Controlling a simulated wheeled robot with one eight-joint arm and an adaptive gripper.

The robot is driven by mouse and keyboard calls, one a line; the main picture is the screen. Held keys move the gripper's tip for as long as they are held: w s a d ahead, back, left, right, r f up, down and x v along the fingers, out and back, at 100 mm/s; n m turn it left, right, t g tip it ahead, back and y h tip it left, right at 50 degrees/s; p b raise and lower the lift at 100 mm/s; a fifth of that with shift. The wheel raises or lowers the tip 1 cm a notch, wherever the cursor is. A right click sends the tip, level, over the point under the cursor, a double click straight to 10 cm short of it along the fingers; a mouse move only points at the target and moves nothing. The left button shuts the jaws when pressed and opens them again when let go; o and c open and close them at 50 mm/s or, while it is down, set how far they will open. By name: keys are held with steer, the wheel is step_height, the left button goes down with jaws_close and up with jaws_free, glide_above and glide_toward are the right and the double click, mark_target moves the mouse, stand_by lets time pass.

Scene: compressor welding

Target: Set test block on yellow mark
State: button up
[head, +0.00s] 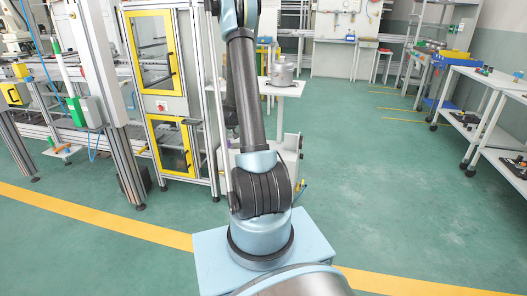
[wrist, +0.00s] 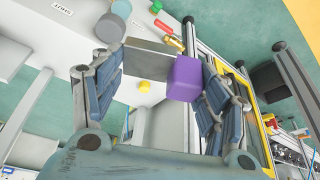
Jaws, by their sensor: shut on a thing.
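My gripper (wrist: 160,82) shows in the wrist view, with a finger on each side of a block-shaped load. The load is a grey metallic block (wrist: 148,60) at the left finger and a purple block (wrist: 184,78) at the right finger. I take this load as the test block; I cannot tell whether it is one piece or two touching. It is held above or in front of a white surface (wrist: 85,38). The gripper is out of the head view.
Near the load in the wrist view are a brass-coloured piece (wrist: 176,42), grey-blue cylinders (wrist: 110,28) and a green piece (wrist: 156,7). In the head view, a metal compressor (head: 281,75) stands on a white table (head: 285,89).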

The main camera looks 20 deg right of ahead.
steer(key=w+d+f+m+h, duration=0.1)
steer(key=w+d+f+m, duration=0.1)
steer(key=d+f, duration=0.45)
steer(key=w+d+f+m+h, duration=0.1)
steer(key=w+d+f+m, duration=0.15)
steer(key=d+f, duration=0.4)
steer(key=shift+g, duration=0.3)
steer(key=w+d, duration=0.4)
steer(key=w, duration=0.1)
steer(key=w+d+r, duration=0.1)
steer(key=w+d, duration=0.6)
steer(key=w, duration=0.2)
steer(key=shift+w+d+r, duration=0.3)
steer(key=shift+d+r, duration=0.1)
steer(key=shift+f, duration=1.75)
steer(key=shift+f, duration=0.1)
steer(key=o, duration=1.2)
